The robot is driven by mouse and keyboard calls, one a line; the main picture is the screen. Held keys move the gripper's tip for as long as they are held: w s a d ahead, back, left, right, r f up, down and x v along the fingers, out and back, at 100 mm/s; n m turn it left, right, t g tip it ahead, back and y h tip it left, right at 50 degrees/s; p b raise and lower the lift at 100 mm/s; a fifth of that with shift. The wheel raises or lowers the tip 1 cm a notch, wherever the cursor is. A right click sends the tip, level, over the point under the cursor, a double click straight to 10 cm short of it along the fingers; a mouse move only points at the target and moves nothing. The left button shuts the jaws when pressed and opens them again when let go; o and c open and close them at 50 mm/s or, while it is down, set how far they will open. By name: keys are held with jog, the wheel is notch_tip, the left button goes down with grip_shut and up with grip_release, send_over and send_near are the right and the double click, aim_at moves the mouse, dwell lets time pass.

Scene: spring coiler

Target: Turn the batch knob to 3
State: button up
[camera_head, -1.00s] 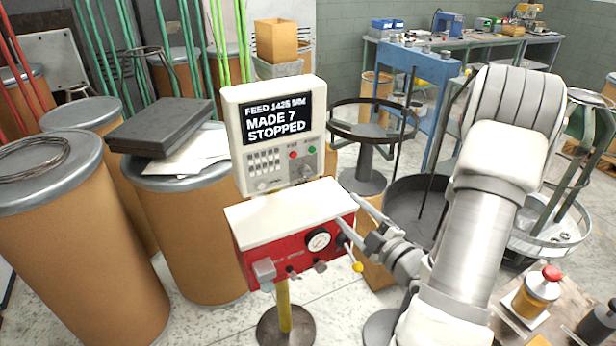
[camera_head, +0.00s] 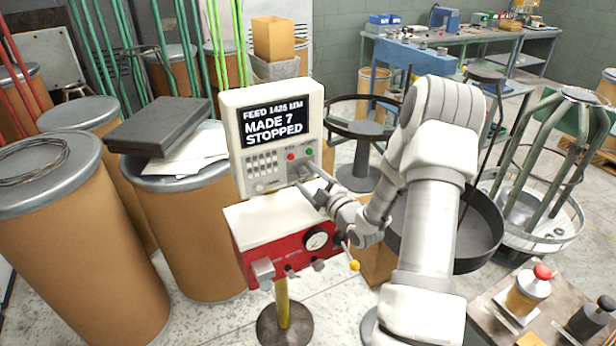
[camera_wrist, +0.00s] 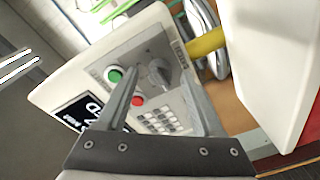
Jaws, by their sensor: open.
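The white control box (camera_head: 243,160) stands upright on the red cabinet. Its screen (camera_head: 275,120) reads FEED 1425 MM, MADE 7, STOPPED. In the wrist view a grey knob (camera_wrist: 159,73) sits on the panel near the green button (camera_wrist: 114,76) and red button (camera_wrist: 138,101). Its label is too small to read, as is its setting. In the head view my gripper (camera_head: 311,180) is in front of the panel's lower right and partly covers that area. My gripper (camera_wrist: 160,80) is open, and the knob appears between its two fingers in the wrist view. I cannot tell whether they touch it.
The red cabinet (camera_head: 275,250) carries a dial (camera_head: 316,239) and a yellow-tipped lever (camera_head: 353,266) below my gripper. Cardboard drums (camera_head: 190,225) stand to the left. A dark round tray (camera_head: 480,230) is to the right. A keypad (camera_wrist: 160,121) is near the knob.

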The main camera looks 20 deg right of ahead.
jog(key=shift+w, duration=0.1)
grip_shut()
dwell(0.3)
